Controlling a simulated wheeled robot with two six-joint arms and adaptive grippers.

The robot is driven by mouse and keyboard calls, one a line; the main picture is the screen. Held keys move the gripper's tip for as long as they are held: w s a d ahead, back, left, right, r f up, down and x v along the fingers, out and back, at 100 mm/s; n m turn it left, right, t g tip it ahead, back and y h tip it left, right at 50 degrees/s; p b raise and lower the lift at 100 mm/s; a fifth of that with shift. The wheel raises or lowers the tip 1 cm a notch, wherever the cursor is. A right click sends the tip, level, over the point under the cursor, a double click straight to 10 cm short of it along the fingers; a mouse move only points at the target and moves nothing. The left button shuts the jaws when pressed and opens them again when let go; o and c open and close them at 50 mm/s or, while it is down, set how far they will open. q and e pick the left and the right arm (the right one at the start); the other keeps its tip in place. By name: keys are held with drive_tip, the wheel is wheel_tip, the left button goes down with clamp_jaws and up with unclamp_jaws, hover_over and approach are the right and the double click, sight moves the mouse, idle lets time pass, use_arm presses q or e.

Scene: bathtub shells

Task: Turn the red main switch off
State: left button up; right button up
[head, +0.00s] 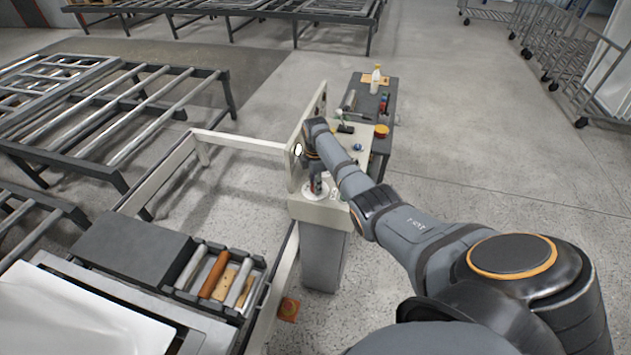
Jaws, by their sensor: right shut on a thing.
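The red main switch (313,188) is a small bit of red on a pale round plate, on the sloped top of the control pedestal (323,213). My right arm reaches in from the lower right, and my right gripper (317,182) points down at the switch. Its fingers are shut on the switch and hide most of it, so I cannot tell which way the handle is turned. My left gripper is not in view.
An upright panel (294,160) stands just left of my gripper. A side table (382,100) behind holds a bottle (376,79) and small items. A tray of rollers (217,276) is at lower left.

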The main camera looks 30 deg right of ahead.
drive_tip(key=n, duration=0.5)
drive_tip(key=shift+n+p, duration=0.3)
drive_tip(key=shift+p, duration=0.1)
drive_tip(key=n, duration=0.5)
drive_tip(key=shift+n, duration=0.3)
drive_tip(key=o, duration=1.2)
drive_tip(key=shift+c, duration=0.2)
drive_tip(key=shift+r, duration=0.1)
wheel_tip(320, 180, up, 12)
